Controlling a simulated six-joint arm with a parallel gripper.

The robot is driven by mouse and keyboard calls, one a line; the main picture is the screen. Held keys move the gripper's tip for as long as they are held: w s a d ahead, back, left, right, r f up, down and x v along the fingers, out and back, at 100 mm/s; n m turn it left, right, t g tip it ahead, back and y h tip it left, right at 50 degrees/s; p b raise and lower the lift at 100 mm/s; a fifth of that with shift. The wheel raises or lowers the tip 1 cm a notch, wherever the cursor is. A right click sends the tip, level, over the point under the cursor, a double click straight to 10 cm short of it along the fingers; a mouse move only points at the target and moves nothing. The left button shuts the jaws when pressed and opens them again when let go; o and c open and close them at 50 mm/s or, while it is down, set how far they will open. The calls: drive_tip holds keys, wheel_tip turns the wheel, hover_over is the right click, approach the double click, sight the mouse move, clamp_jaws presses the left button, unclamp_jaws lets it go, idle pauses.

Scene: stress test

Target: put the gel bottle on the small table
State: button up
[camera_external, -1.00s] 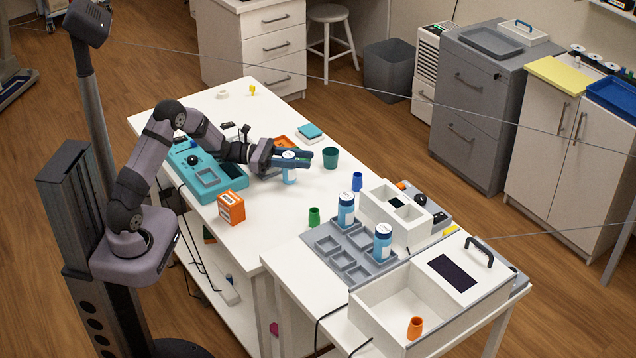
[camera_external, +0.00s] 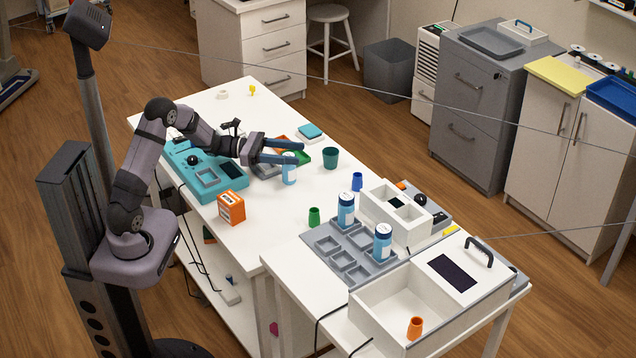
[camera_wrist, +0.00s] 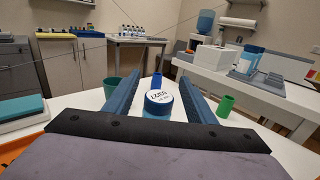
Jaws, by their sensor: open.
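A light-blue gel bottle (camera_external: 289,172) stands upright on the long white table, partly behind my fingers. In the wrist view the bottle's dark blue cap with a white printed top (camera_wrist: 158,99) is between my two blue fingers, apart from both. My gripper (camera_external: 301,153) is open, empty and level, with its fingers around the upper part of the bottle; the exact height is hard to tell. The small table (camera_external: 290,277) adjoins the long table's near right end. Two similar bottles (camera_external: 346,210) (camera_external: 383,242) stand in a grey compartment tray (camera_external: 325,243) on it.
A dark green cup (camera_external: 330,158), a blue cup (camera_external: 357,181) and a green cup (camera_external: 314,216) stand right of my gripper. An orange box (camera_external: 231,207) and a teal tray (camera_external: 228,185) are left. A white open box (camera_external: 380,290) fills the small table's near side.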

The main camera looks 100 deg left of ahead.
wheel_tip(320, 180, up, 5)
drive_tip(key=shift+d+f, duration=0.1)
drive_tip(key=shift+o, duration=0.7)
drive_tip(key=shift+r, duration=0.2)
drive_tip(key=s+f+g+p, duration=0.1)
drive_tip(key=f, duration=0.1)
drive_tip(key=s+f+g+p, duration=0.1)
drive_tip(key=f+g+p, duration=0.1)
drive_tip(key=f, duration=0.1)
drive_tip(key=s+f+g+p, duration=0.1)
drive_tip(key=s+f, duration=0.1)
drive_tip(key=f, duration=0.1)
drive_tip(key=shift+d+f+g, duration=0.1)
drive_tip(key=shift+f+g, duration=0.15)
drive_tip(key=shift+g, duration=0.05)
drive_tip(key=shift+p+x, duration=0.75)
drive_tip(key=shift+x, duration=3)
drive_tip(key=shift+f, duration=0.1)
drive_tip(key=c, duration=1.3)
